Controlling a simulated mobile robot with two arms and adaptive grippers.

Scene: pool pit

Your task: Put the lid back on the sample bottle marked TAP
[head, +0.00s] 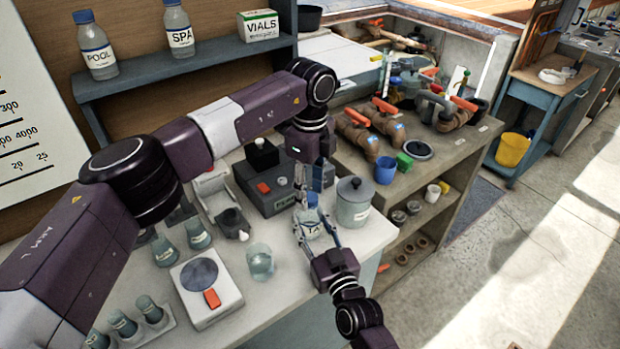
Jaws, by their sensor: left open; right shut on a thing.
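The TAP sample bottle (309,228) stands near the right end of the bench; only part of its label shows, a letter T. My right gripper (312,238) comes from the front and is shut on the bottle's body. A blue lid (312,199) shows at the top of the bottle; it looks upright, but I cannot tell whether it is fully seated. My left gripper (315,188) points down from above, open, with its fingers close around or just above the lid. The fingers partly hide the lid and bottle neck.
A grey lidded canister (353,206) stands close to the right of the bottle. A dark instrument box (268,192) is behind. A glass beaker (260,262) and a scale (207,288) are to the left. POOL (97,52) and SPA (180,36) bottles stand on the shelf.

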